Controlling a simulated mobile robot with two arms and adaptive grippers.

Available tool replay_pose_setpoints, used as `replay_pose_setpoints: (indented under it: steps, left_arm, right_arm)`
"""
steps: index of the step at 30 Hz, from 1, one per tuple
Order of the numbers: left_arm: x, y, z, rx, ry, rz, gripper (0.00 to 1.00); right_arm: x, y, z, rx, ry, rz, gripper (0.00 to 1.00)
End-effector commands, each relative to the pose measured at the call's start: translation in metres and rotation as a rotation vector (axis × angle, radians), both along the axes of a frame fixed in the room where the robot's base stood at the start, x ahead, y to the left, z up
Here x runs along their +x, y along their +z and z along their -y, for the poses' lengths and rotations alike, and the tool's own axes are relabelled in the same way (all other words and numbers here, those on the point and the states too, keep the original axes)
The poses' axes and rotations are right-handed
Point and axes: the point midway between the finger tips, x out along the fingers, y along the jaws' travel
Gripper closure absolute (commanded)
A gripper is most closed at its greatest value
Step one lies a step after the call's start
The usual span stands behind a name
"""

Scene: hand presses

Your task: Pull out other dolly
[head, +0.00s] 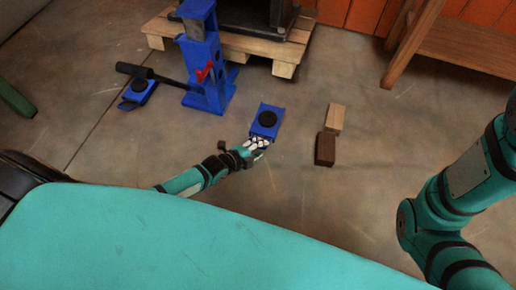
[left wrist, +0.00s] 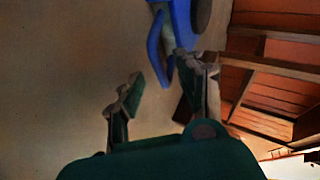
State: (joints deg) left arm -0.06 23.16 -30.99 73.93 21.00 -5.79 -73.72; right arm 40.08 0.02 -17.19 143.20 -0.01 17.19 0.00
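A blue dolly (head: 266,120) with a round black pad on top lies on the floor near the middle of the head view. A second blue dolly (head: 140,92) with a black pad lies further left, beside the blue press. My left gripper (head: 257,144) is at the near end of the middle dolly. In the left wrist view, its fingers (left wrist: 160,76) are spread apart. The blue handle loop (left wrist: 157,50) of a dolly shows close to the right finger; I cannot tell whether they touch. My right gripper is out of view; only its arm shows at right.
The blue press (head: 205,65) with a red part stands by a wooden pallet (head: 240,45). A black bar (head: 150,73) reaches from the press over the left dolly. A light wood block (head: 335,118) and a dark block (head: 325,149) lie right of the middle dolly. A wooden bench (head: 465,45) stands back right.

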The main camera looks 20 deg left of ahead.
Motion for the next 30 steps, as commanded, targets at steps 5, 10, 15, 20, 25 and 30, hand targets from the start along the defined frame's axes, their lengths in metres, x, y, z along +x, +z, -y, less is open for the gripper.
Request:
replay_pose_setpoints:
  steps: [5,10,15,20,25,30]
  left_arm:
    - [-0.003,0.003,-0.002,-0.002,0.000,0.003,0.63]
    - [-0.022,0.015,-0.009,-0.001,0.000,0.002,0.63]
    - [-0.052,0.035,-0.021,0.000,-0.001,0.000,0.63]
    - [-0.076,0.051,-0.031,0.002,-0.001,0.000,0.63]
    - [-0.090,0.061,-0.038,0.001,0.000,-0.002,0.63]
    - [-0.094,0.065,-0.039,0.000,0.000,0.000,0.63]
  right_arm:
    - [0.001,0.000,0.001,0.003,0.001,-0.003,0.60]
    - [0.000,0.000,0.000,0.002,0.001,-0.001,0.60]
    - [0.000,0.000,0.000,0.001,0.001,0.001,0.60]
    - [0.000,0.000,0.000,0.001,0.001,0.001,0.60]
    - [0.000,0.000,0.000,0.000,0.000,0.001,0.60]
    - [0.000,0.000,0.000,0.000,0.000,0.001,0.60]
